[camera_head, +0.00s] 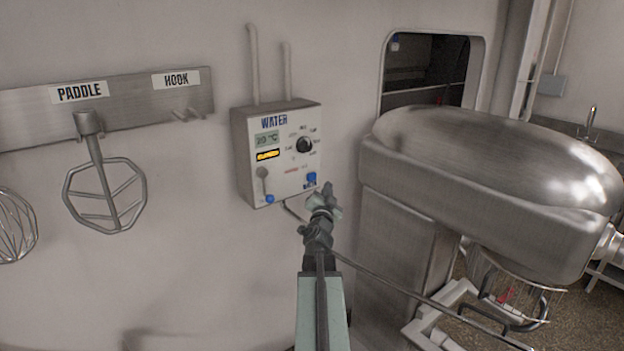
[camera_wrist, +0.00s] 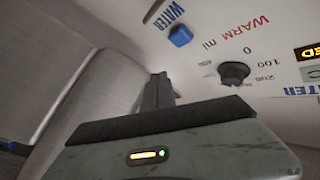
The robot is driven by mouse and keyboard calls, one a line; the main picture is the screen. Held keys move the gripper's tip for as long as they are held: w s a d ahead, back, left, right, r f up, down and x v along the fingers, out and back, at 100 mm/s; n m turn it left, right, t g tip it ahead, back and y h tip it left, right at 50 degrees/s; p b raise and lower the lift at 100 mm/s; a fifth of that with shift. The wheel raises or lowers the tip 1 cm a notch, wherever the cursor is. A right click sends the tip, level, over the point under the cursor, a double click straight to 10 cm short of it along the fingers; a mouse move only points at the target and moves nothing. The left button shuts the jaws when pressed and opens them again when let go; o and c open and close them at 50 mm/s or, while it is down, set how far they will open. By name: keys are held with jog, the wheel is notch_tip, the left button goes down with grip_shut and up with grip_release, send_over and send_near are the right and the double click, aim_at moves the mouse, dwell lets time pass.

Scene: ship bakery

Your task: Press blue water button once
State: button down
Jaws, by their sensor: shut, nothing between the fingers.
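The water panel (camera_head: 243,150) is a pale box on the wall, with a display reading about 20 °C, a yellow-lit label and a black dial (camera_head: 304,144). The blue water button (camera_head: 311,179) is at its lower right. In the wrist view the blue button (camera_wrist: 181,36) sits beside a "WATER" label, and the black dial (camera_wrist: 233,73) is to its right. My gripper (camera_head: 325,190) is shut and empty, just below and right of the button in the head view. In the wrist view my gripper tip (camera_wrist: 158,80) appears below the button, with a visible gap between them.
A lever with a blue end (camera_head: 269,198) is at the panel's lower left. A large steel mixer (camera_head: 490,190) stands close on the right. A paddle (camera_head: 105,195) hangs from a rack on the left.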

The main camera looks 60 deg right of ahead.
jog(key=shift+w+d, duration=0.25)
jog(key=shift+w, duration=0.5)
jog(key=shift+w+d, duration=0.3)
jog(key=shift+w, duration=0.5)
jog(key=shift+w+d, duration=0.25)
jog(key=shift+w, duration=0.5)
jog(key=shift+w, duration=0.1)
jog(key=shift+w+d, duration=0.15)
jog(key=shift+w, duration=0.2)
jog(key=shift+w+d, duration=0.15)
jog(key=shift+w, duration=0.3)
dwell(0.8)
jog(key=shift+s, duration=0.1)
jog(key=shift+s+a, duration=0.3)
jog(key=shift+s, duration=0.45)
jog(key=s, duration=0.1)
jog(key=s+a, duration=0.1)
jog(key=s, duration=0.2)
jog(key=shift+s+a, duration=0.3)
jog(key=shift+s, duration=0.05)
